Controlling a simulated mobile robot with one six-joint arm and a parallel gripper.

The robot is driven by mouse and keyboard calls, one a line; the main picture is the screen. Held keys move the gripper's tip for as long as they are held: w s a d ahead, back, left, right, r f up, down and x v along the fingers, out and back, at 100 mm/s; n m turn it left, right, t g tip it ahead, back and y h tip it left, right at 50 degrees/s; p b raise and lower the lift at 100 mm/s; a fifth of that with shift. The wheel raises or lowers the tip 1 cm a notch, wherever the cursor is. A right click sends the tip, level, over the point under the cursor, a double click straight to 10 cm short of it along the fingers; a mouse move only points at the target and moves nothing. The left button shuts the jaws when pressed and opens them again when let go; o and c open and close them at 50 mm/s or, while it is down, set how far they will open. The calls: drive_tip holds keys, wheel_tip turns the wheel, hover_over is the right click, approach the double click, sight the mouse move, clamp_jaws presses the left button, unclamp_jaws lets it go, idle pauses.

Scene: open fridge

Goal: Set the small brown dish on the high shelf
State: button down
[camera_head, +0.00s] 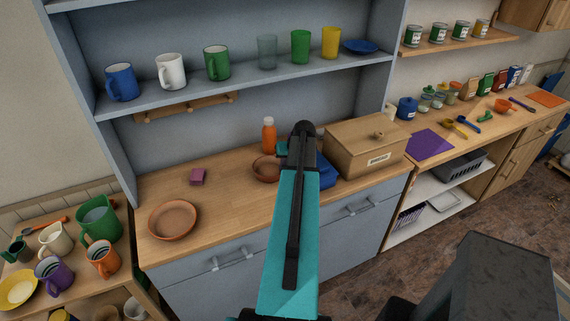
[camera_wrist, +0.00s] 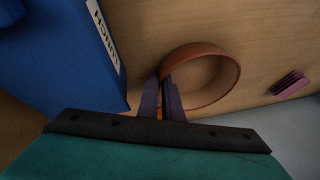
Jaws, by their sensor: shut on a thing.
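The small brown dish (camera_head: 264,169) sits on the wooden counter, partly hidden behind my arm in the head view. In the wrist view the dish (camera_wrist: 232,80) shows as a round reddish-brown bowl. My gripper (camera_wrist: 165,86) is shut on the near left part of its rim, with the fingers on either side of the wall. The fingertips are hidden by my arm in the head view. The dish appears to be at counter level; I cannot tell whether it touches. The high shelf (camera_head: 245,83) is the grey-blue board above the counter.
The shelf holds mugs, glasses and a blue saucer (camera_head: 361,46), with a gap between the green mug (camera_head: 217,64) and the grey glass (camera_head: 267,52). A blue lunch box (camera_wrist: 60,55) stands close left of my gripper. A larger brown dish (camera_head: 173,220), a bottle (camera_head: 269,136) and a wooden box (camera_head: 365,147) share the counter.

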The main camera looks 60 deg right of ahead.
drive_tip(key=shift+f, duration=0.1)
drive_tip(key=c, duration=1.9)
unclamp_jaws()
drive_tip(key=shift+c, duration=0.2)
drive_tip(key=shift+s+r, duration=0.1)
drive_tip(key=shift+r, duration=0.15)
drive_tip(key=b+v, duration=0.4)
drive_tip(key=v, duration=0.7)
drive_tip(key=shift+s+a+r+b, duration=0.15)
drive_tip(key=shift+r+b, duration=0.15)
